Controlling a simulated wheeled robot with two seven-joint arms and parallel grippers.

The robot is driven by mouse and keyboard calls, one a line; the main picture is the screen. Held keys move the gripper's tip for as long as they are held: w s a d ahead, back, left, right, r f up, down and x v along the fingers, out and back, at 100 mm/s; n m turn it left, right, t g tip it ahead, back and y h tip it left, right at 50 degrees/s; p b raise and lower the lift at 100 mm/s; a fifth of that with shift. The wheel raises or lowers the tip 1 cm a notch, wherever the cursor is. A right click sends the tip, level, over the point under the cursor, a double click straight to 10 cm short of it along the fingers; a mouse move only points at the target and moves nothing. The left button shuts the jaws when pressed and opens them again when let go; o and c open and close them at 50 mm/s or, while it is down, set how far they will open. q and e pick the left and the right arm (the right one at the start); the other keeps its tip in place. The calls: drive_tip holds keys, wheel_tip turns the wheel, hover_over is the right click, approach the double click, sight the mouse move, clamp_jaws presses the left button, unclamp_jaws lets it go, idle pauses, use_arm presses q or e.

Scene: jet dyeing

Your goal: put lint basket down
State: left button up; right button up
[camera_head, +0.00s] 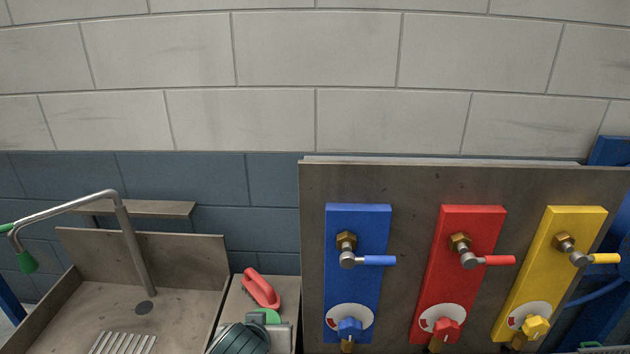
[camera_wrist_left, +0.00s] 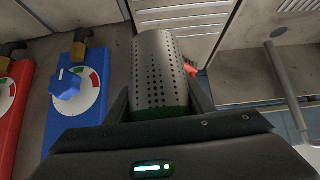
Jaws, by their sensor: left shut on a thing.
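The lint basket (camera_wrist_left: 160,75) is a grey perforated metal cylinder with a dark green band at its near end, in the left wrist view. My left gripper (camera_wrist_left: 160,105) is shut on it, with one dark finger on each side. The basket is held close to the counter between the sink and the blue panel. I cannot tell whether its far end touches anything. In the head view, a dark green ribbed rounded thing (camera_head: 240,340) shows at the bottom edge, cut off; I cannot tell whether it is the basket's end. My right gripper is not in view.
A red-handled tool (camera_head: 261,288) lies on the narrow counter (camera_head: 233,300). The metal sink (camera_head: 180,300) with its bent tap (camera_head: 130,230) is to the left. Blue (camera_head: 358,228), red (camera_head: 470,228) and yellow (camera_head: 575,225) valve panels with protruding levers are to the right.

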use_arm(q)
drive_tip(key=s+a+r+b, duration=0.1)
drive_tip(key=a+r+b, duration=0.3)
drive_tip(key=a, duration=0.6)
drive_tip(key=shift+r+b, duration=0.25)
drive_tip(key=shift+b, duration=0.5)
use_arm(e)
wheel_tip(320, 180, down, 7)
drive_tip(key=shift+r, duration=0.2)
use_arm(q)
drive_tip(key=shift+s+a, duration=0.1)
wheel_tip(320, 180, down, 11)
drive_tip(key=s, duration=0.2)
drive_tip(key=shift+s+r, duration=0.15)
drive_tip(key=shift+s, duration=0.25)
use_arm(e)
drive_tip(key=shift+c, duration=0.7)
